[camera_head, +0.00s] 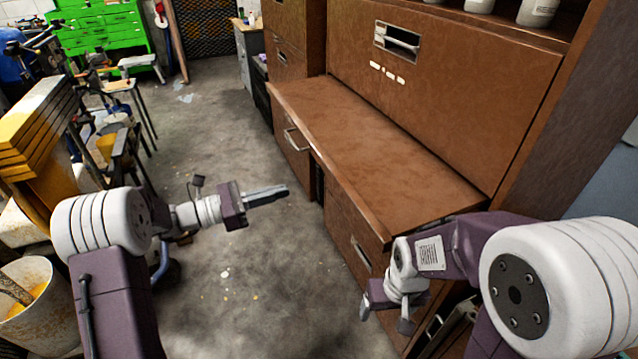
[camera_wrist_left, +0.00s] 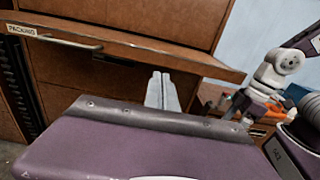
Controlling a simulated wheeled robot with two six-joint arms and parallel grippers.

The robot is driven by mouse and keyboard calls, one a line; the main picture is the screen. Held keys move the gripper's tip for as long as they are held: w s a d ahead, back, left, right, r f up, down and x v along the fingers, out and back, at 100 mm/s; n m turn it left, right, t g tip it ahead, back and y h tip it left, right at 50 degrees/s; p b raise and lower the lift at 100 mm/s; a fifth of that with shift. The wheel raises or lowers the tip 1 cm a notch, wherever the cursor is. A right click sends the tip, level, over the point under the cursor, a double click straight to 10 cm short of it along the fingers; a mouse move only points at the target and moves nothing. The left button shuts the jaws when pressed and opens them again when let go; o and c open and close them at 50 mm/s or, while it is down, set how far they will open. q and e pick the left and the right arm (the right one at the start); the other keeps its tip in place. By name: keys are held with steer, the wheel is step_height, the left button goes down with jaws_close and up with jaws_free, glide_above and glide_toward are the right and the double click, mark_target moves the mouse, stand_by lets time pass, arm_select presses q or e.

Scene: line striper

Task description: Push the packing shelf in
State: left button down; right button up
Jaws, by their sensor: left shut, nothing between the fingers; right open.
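The packing shelf (camera_head: 370,150) is a long brown board sticking out from the front of a brown cabinet. In the left wrist view its front edge (camera_wrist_left: 140,43) carries a white label reading PACKING (camera_wrist_left: 22,30) and a bar handle (camera_wrist_left: 68,42). My left gripper (camera_head: 286,190) is shut and empty, left of the shelf's front edge and apart from it in the head view. Its closed fingers (camera_wrist_left: 161,78) point toward the cabinet in the left wrist view. My right gripper (camera_head: 385,315) is open and empty by the near end of the cabinet, below the shelf.
Drawers with handles (camera_head: 361,254) sit under the shelf. A closed upper panel (camera_head: 450,80) with a recessed handle stands behind it. White bottles (camera_head: 537,12) stand above. At left are a yellow stack (camera_head: 35,125) and a bucket (camera_head: 28,310). The grey floor (camera_head: 225,120) between is mostly clear.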

mark_target(332, 178)
arm_select(q)
steer(key=x, duration=1.1)
steer(key=shift+s, duration=0.1)
